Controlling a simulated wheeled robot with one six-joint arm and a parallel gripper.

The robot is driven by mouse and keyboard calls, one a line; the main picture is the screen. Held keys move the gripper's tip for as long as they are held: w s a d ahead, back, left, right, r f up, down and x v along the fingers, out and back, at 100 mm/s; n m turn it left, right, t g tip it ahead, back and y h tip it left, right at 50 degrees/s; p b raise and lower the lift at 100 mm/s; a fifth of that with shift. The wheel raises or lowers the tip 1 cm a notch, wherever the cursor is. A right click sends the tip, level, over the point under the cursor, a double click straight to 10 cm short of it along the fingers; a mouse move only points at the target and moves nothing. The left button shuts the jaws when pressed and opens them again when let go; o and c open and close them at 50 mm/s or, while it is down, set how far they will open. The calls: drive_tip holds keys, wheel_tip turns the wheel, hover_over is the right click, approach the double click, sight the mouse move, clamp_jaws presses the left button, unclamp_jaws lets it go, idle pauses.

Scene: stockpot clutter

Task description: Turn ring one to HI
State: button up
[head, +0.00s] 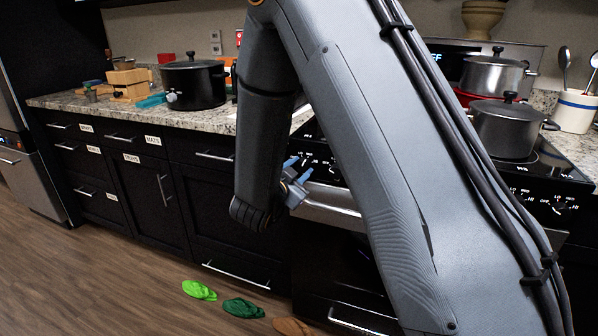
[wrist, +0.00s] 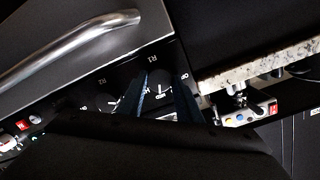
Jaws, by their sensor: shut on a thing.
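My gripper (head: 297,170) is at the left end of the stove's front control panel (head: 322,163) in the head view. In the wrist view my gripper (wrist: 163,78) has its two blue fingers on either side of a dark knob (wrist: 160,77) with R1 lettering beside it, shut on it. White HI and MED marks show near the fingers. The fingers and the dark shade hide most of the knob, and I cannot read its pointer. Another dark knob (wrist: 106,99) with a white mark is to the left.
The oven handle (wrist: 68,48) runs close to the panel. Two grey pots (head: 505,128) stand on the cooktop; a black pot (head: 193,86) stands on the granite counter (head: 110,108). Green cloth-like items (head: 243,308) lie on the floor. My arm hides the middle of the stove.

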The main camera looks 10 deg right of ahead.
drive_tip(key=m+b, duration=0.2)
drive_tip(key=m, duration=0.2)
drive_tip(key=shift+d+f+t+b, duration=0.1)
drive_tip(key=shift+f+t+b, duration=0.05)
drive_tip(key=shift+t+b, duration=0.15)
drive_tip(key=m+y+b, duration=0.1)
drive_tip(key=m+b, duration=0.2)
drive_tip(key=m, duration=0.1)
drive_tip(key=shift+s+t+b, duration=0.1)
drive_tip(key=shift+t+b, duration=0.2)
drive_tip(key=shift+b, duration=0.05)
drive_tip(key=shift+m, duration=0.3)
drive_tip(key=o, duration=1)
drive_tip(key=shift+o, duration=0.2)
drive_tip(key=v, duration=0.7)
drive_tip(key=shift+s, duration=0.3)
